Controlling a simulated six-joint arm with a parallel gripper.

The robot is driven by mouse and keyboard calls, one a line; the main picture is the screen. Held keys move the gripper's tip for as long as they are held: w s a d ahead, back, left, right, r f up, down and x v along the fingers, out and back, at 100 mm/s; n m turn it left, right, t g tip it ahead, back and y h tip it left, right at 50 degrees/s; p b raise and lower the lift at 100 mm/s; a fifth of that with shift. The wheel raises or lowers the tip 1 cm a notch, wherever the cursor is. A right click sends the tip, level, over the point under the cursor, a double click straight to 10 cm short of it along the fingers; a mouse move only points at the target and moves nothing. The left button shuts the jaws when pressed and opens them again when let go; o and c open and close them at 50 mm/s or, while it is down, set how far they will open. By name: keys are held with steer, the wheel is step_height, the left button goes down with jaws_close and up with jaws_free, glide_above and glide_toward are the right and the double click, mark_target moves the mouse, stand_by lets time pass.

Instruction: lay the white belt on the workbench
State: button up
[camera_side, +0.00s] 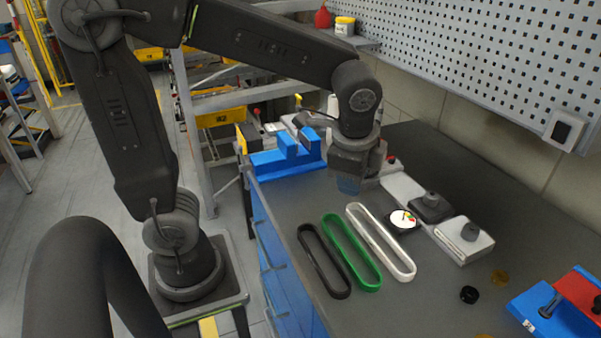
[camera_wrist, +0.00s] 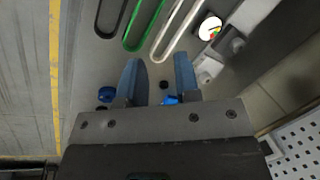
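The white belt (camera_side: 405,276) is a long narrow loop lying on the dark grey workbench (camera_side: 420,310), right of the green belt (camera_side: 370,287). In the wrist view the white belt (camera_wrist: 157,58) runs up out of the top edge, so its far end is cut off. My gripper (camera_side: 348,186) hangs above the bench behind the belts' far ends, pointing down. In the wrist view my gripper (camera_wrist: 157,62) has its two blue fingers apart with nothing held between them.
A black belt (camera_side: 340,294) lies left of the green one. A round dial (camera_side: 403,220) and grey-white blocks (camera_side: 465,241) stand close right of the white belt. A blue fixture (camera_side: 285,160) is at the far left; a red-and-blue one (camera_side: 560,315) at the near right.

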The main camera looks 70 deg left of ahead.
steer(key=s+a+r+n+t+h, duration=0.1)
steer(key=s+r+n+t+h, duration=0.1)
steer(key=s+n, duration=0.7)
steer(key=shift+s+a+r+n+t, duration=0.15)
steer(key=shift+s+a+n+t, duration=0.2)
steer(key=shift+t, duration=0.45)
